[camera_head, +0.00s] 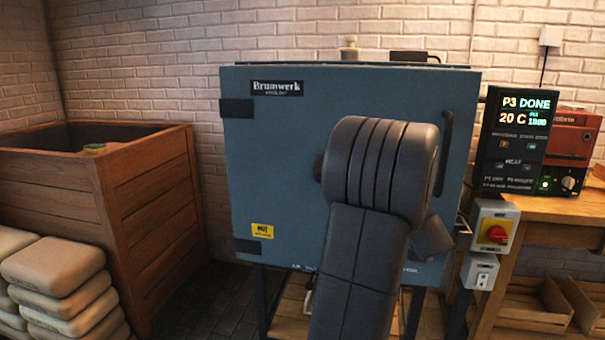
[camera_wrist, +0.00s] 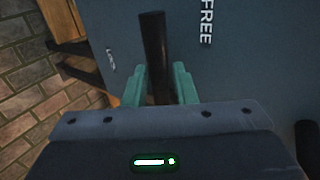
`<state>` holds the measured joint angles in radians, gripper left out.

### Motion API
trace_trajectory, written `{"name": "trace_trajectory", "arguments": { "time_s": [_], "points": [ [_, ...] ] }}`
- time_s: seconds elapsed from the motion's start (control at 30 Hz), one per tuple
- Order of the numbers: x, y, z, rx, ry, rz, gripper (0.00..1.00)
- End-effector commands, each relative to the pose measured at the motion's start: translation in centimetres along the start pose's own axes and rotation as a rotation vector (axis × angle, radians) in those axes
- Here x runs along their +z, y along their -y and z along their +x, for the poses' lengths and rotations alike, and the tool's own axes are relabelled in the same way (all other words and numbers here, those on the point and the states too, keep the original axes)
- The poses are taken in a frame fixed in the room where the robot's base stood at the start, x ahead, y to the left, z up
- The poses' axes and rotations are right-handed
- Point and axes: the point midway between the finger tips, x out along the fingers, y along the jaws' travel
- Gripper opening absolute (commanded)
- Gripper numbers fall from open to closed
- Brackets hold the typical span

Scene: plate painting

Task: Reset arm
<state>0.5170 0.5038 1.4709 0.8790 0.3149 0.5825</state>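My gripper is hidden behind my own dark arm in the head view, in front of the lower right of the blue-grey kiln door (camera_head: 270,150). In the wrist view the two teal fingers of my gripper (camera_wrist: 160,85) stand apart with a dark bar (camera_wrist: 154,45) in line with the gap between them. I cannot tell whether they grip it or what it belongs to. The door face (camera_wrist: 245,60) lies beyond, with "FREE" printed on it. The kiln door looks shut, and its dark vertical handle (camera_head: 445,150) is at the right.
At the right are a control display (camera_head: 517,138) reading "P3 DONE 20 C", a red-knobbed switch box (camera_head: 495,228) and a wooden bench (camera_head: 565,236). Dark floor shows between crate and kiln.

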Motion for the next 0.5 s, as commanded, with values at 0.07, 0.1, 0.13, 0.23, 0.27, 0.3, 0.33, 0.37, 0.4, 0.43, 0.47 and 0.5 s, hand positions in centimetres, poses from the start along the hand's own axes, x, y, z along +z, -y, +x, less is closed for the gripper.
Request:
{"name": "trace_trajectory", "arguments": {
  "time_s": [0.07,0.1,0.13,0.23,0.27,0.3,0.33,0.37,0.4,0.43,0.47,0.5],
  "points": [
    [0.01,-0.04,0.46,0.0,0.0,0.0,0.25],
    [0.01,-0.01,0.58,0.0,0.0,0.0,0.25],
    [0.0,0.0,0.64,0.0,0.0,0.0,0.25],
    [0.0,0.02,0.74,-0.001,0.0,0.0,0.25],
    [0.0,0.03,0.72,-0.001,-0.001,0.0,0.25],
    [0.0,0.02,0.71,-0.001,-0.001,-0.001,0.25],
    [0.01,0.01,0.71,-0.001,-0.001,-0.001,0.25],
    [0.01,0.01,0.71,0.0,-0.001,-0.001,0.25],
    [0.01,0.01,0.71,0.0,0.0,-0.001,0.25],
    [0.01,0.0,0.7,0.0,0.0,0.0,0.25],
    [0.01,0.0,0.69,0.0,0.0,0.0,0.25],
    [0.01,0.01,0.63,0.0,0.0,0.0,0.25]
  ]
}}
